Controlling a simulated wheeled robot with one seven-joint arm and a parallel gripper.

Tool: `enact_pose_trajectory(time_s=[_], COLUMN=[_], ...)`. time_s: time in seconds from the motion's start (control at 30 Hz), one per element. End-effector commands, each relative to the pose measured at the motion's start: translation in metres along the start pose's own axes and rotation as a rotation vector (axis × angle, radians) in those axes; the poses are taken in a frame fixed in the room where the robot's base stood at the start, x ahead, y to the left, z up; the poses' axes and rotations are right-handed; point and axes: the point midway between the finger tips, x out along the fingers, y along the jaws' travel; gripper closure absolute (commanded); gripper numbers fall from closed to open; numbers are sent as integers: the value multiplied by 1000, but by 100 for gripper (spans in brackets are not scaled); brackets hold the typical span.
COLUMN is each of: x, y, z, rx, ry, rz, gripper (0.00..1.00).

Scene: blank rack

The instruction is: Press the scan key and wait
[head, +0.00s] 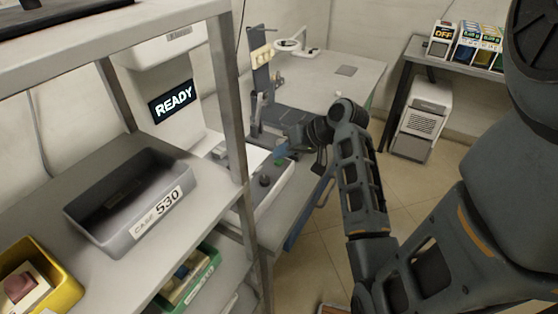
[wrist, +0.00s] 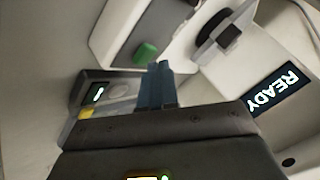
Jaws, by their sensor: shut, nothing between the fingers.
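A green key (wrist: 146,53) sits on a pale machine housing in the wrist view. In the head view a small green spot, seemingly the same key (head: 278,162), shows just below my gripper (head: 281,150). My gripper's blue fingers are shut and empty; in the wrist view their tips (wrist: 160,68) are close beside the green key, and I cannot tell whether they touch it. A dark screen (head: 171,102) reads READY; it also shows in the wrist view (wrist: 278,88). No label is readable on the key.
A metal rack at left holds a grey bin (head: 125,205) marked CASE 530 and a yellow bin (head: 52,272); its post (head: 228,100) stands near the machine. A small lit display (wrist: 97,95) is beside the fingers. A side table (head: 420,55) with boxes stands at right. Floor is open there.

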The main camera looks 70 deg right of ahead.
Motion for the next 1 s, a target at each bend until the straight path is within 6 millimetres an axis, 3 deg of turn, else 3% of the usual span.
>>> enact_pose_trajectory(time_s=[1.0], x=[6], y=[5], z=[5], rx=[0], ry=[-1], rz=[0], gripper=[100])
